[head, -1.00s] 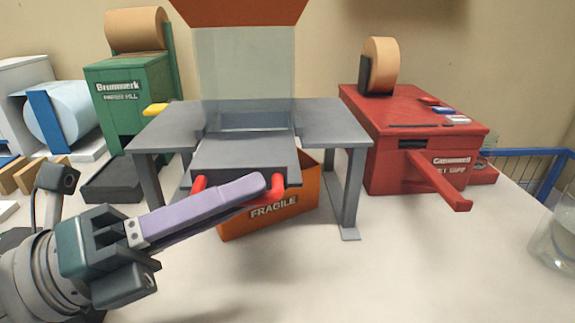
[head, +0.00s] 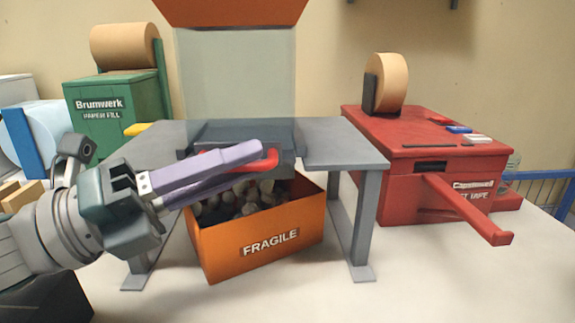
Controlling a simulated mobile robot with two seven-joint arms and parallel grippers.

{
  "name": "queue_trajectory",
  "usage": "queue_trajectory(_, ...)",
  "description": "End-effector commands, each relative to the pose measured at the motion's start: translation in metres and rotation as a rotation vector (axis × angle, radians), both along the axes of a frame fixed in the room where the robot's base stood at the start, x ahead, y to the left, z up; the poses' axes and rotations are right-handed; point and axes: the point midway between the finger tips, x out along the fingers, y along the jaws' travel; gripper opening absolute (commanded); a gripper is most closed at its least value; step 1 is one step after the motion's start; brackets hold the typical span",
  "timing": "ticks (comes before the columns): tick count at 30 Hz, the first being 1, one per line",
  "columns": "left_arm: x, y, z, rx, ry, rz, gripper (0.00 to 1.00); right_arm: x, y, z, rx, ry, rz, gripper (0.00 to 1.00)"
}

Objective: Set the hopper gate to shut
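The hopper (head: 235,75) has a clear body and an orange top, and stands over a grey table (head: 345,145). Its gate (head: 245,135) is a dark grey slide with a red handle (head: 268,163) at the front. The gate's front now sits close to the table's front edge. My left gripper (head: 255,160) has two purple fingers, closed with the red handle's bar between them. The fingers hide much of the handle. My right gripper is not in view.
An orange FRAGILE box (head: 270,240), with several grey-brown lumps inside, stands below the gate. A green paper-fill machine (head: 115,105) is at left. A red tape machine (head: 410,165) with a protruding lever is at right. The white tabletop in front is clear.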

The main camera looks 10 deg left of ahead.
Motion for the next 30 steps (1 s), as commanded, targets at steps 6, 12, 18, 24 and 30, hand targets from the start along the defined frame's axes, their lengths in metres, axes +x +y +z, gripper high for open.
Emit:
queue_trajectory(6, 0.0, 0.0, 0.0, 0.0, 0.0, 0.0, 0.26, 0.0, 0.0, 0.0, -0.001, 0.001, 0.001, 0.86)
queue_trajectory(12, -0.002, 0.002, -0.001, 0.001, -0.001, 0.0, 0.26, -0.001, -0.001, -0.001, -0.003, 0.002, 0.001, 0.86)
queue_trajectory(18, -0.019, 0.025, -0.01, 0.004, 0.003, 0.0, 0.26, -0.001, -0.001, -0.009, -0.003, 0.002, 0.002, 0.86)
queue_trajectory(24, -0.043, 0.056, -0.018, 0.003, 0.003, 0.0, 0.26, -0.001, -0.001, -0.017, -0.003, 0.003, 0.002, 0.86)
queue_trajectory(30, -0.056, 0.075, -0.021, 0.001, 0.001, 0.0, 0.26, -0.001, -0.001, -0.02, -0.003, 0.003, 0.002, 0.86)
